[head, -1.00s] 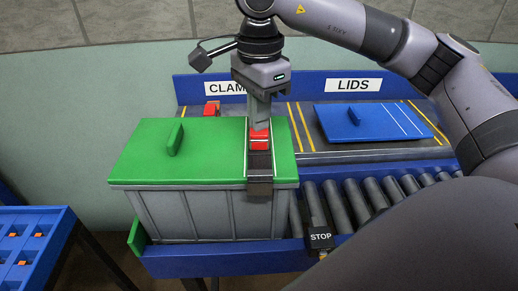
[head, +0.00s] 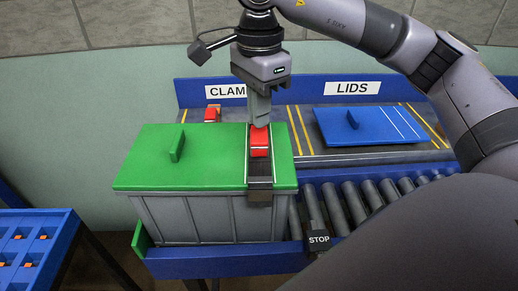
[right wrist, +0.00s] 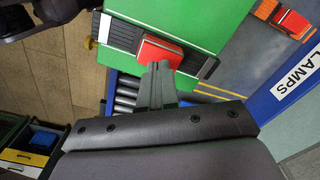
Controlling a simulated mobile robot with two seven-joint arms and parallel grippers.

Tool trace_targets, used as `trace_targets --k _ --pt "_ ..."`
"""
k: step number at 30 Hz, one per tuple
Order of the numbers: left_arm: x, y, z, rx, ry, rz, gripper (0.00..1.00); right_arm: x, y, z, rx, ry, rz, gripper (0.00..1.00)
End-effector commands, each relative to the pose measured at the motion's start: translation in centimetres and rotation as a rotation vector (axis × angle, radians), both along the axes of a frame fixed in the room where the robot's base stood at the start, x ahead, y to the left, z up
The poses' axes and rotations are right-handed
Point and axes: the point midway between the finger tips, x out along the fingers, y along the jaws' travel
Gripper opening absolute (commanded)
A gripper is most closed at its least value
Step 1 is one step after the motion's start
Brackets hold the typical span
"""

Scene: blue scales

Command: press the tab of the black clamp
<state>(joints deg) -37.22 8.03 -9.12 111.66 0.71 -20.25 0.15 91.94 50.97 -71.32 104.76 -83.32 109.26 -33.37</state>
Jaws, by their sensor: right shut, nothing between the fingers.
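The black clamp (head: 260,170) lies across the right end of the green lid (head: 215,160) and bends down over the front of the grey crate (head: 190,217). Its red tab (head: 259,145) sits on top of the clamp, and both also show in the right wrist view, the tab (right wrist: 160,51) between the black clamp's ends (right wrist: 121,33). My right gripper (head: 259,123) is shut and empty, pointing down at the far end of the tab. Its fingertips (right wrist: 160,67) appear beside the tab in the right wrist view; I cannot tell whether they touch. My left gripper is not in view.
Another red clamp (head: 212,113) lies under the CLAMPS sign behind the lid. A blue lid (head: 368,125) lies under the LIDS sign. Rollers (head: 350,198) run right of the crate, with a STOP box (head: 318,238) in front. A blue compartment tray (head: 30,250) stands at left.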

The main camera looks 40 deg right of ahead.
Motion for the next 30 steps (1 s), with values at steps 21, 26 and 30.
trace_targets --k 21,26,30 --pt "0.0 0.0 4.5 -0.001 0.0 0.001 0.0 0.0 0.0 6.1 0.001 -0.002 0.0 0.0" --pt "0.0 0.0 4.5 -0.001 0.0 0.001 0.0 0.0 0.0 6.3 0.001 -0.002 0.0 0.0" --pt "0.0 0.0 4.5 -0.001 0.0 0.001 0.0 0.0 0.0 6.2 0.001 -0.002 0.0 0.0"
